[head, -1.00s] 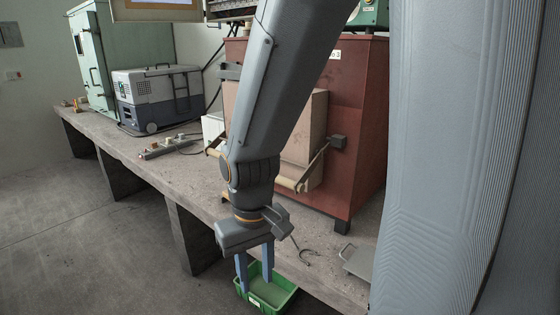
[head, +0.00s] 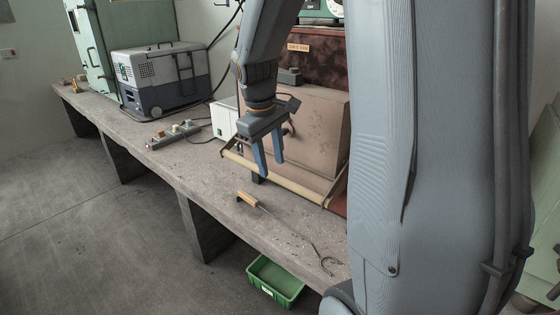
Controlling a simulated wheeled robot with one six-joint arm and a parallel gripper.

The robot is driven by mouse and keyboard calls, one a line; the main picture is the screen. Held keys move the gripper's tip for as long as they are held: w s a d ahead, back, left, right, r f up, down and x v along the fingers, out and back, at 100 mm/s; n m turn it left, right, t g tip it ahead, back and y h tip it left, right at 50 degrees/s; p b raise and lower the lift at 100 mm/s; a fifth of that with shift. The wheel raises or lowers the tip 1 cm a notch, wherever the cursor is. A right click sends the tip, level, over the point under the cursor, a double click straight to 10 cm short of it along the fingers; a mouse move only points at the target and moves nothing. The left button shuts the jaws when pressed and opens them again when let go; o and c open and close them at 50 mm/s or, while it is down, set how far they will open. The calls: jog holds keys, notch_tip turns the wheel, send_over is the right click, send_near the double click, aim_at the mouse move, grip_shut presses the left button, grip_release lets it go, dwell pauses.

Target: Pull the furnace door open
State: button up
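The furnace (head: 315,72) is a dark red box on the bench with a thick beige door (head: 305,125) on its front. The door stands across the front and looks shut. A long cream handle bar (head: 290,187) runs along the door's lower edge, held by brackets at its ends. My gripper (head: 271,170) points down in front of the door, its two blue fingers apart with nothing seen between them. The fingertips overlap the bar's left-middle part in the picture; I cannot tell whether they touch it. My arm hides part of the furnace's left side.
A hook tool with a wooden handle (head: 247,198) lies on the bench (head: 215,185) in front of the furnace. A green bin (head: 275,280) is below the bench edge. A grey cooler box (head: 160,75), a power strip (head: 172,135) and a white box (head: 225,118) stand left.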

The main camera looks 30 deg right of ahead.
aim_at(278, 176)
jog(key=d+f, duration=0.1)
jog(key=f, duration=0.1)
jog(key=w+d+f+p, duration=0.1)
jog(key=f, duration=0.1)
jog(key=d+f, duration=0.1)
jog(key=f, duration=0.1)
jog(key=shift+w+f, duration=0.1)
jog(key=shift+w, duration=0.2)
jog(key=shift+p, duration=0.3)
grip_shut()
